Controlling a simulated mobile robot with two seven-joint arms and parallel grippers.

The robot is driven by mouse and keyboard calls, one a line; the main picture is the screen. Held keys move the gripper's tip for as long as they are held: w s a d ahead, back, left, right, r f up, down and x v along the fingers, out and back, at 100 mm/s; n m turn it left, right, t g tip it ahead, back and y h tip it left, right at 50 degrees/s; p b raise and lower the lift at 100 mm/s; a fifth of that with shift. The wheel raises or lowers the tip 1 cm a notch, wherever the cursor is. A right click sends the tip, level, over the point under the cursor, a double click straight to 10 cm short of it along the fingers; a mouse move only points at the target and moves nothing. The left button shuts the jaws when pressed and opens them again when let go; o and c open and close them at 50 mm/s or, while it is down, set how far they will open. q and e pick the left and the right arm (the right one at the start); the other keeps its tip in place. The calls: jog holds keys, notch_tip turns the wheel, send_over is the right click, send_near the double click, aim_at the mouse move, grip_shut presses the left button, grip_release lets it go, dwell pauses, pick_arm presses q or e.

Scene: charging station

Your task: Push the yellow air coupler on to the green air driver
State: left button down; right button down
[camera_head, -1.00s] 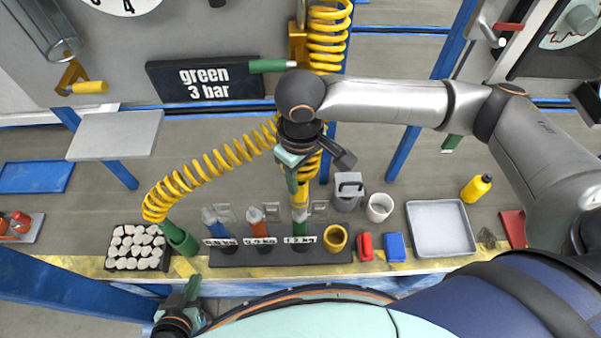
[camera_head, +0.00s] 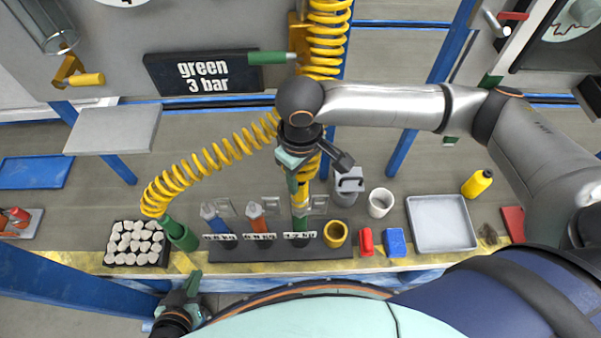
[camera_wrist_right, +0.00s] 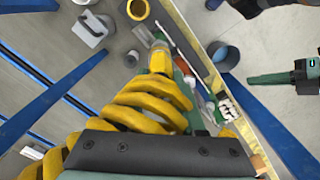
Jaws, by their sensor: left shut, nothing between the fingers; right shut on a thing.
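The green air driver (camera_head: 300,224) stands upright in the third slot of the dark rack, above the last weight label. The yellow air coupler (camera_wrist_right: 159,59) hangs on the yellow coiled hose directly over the driver's top, roughly in line with it; I cannot tell whether it is seated. My right gripper (camera_head: 296,177) is shut on the coupler side of the hose, above the driver, and hides part of it. In the right wrist view the coil covers the fingertips. My left gripper (camera_head: 192,284) is shut and empty, low in front of the table edge.
A blue driver (camera_head: 217,220) and an orange driver (camera_head: 257,218) stand left in the rack (camera_head: 225,252). A green holder (camera_head: 180,236) has the coiled hose's left end. A yellow ring (camera_head: 335,234), white cup (camera_head: 381,203), grey canister (camera_head: 347,186) and tray (camera_head: 441,223) lie to the right.

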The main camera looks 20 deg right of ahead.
jog(key=shift+f+b, duration=0.3)
jog(key=shift+f, duration=0.85)
jog(key=shift+c, duration=2.2)
grip_release()
jog(key=shift+r, duration=0.1)
notch_tip(320, 180, up, 12)
jog(key=shift+r+p, duration=0.2)
jog(key=shift+p, duration=0.2)
jog(key=shift+s, duration=0.1)
